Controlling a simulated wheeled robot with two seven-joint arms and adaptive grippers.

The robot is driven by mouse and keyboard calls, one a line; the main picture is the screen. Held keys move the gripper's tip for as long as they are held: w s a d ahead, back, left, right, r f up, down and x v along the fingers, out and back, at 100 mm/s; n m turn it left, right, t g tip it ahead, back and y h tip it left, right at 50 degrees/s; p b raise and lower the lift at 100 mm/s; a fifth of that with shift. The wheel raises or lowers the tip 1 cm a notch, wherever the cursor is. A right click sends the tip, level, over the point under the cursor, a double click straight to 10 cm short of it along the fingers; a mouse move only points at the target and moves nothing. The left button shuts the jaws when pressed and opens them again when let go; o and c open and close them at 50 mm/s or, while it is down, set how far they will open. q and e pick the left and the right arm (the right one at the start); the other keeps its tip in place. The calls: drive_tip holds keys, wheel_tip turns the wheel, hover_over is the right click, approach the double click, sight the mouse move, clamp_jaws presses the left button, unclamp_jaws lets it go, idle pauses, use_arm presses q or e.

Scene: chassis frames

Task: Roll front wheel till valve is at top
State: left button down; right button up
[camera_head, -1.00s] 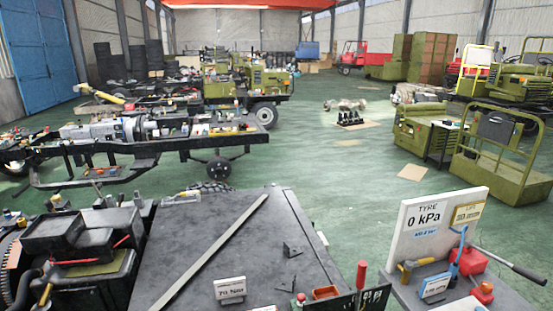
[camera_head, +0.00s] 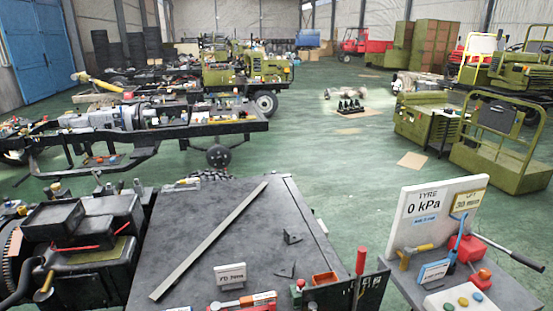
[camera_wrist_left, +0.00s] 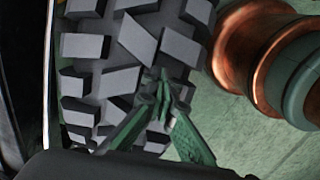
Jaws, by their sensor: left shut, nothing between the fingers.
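A black tyre (camera_wrist_left: 100,70) with chunky grey tread blocks fills the left of the left wrist view. My left gripper (camera_wrist_left: 165,85) is shut and empty, its greenish fingertips together in front of the tread. I cannot tell whether the tips touch the rubber. No valve shows in either view. Neither gripper is visible in the head view.
The grey bench top (camera_head: 180,240) carries a long flat bar (camera_head: 210,240) and small brackets. A tyre-pressure board (camera_head: 435,215) reads 0 kPa at right. A copper-coloured round part (camera_wrist_left: 245,50) is right of the tyre. Green floor (camera_head: 330,170) is open beyond.

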use_arm(q)
drive_tip(key=shift+s+a+f, duration=0.15)
drive_tip(key=shift+s+f, duration=0.05)
drive_tip(key=shift+f, duration=0.15)
drive_tip(key=shift+w+r+p, duration=0.15)
drive_tip(key=shift+r+p, duration=0.35)
drive_tip(key=shift+r, duration=0.3)
wheel_tip(320, 180, up, 7)
drive_tip(key=p, duration=0.3)
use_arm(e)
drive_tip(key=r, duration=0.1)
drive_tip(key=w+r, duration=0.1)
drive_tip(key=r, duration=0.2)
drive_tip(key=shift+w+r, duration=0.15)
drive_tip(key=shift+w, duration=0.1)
use_arm(q)
drive_tip(key=shift+d+f, duration=0.1)
drive_tip(key=shift+d, duration=0.1)
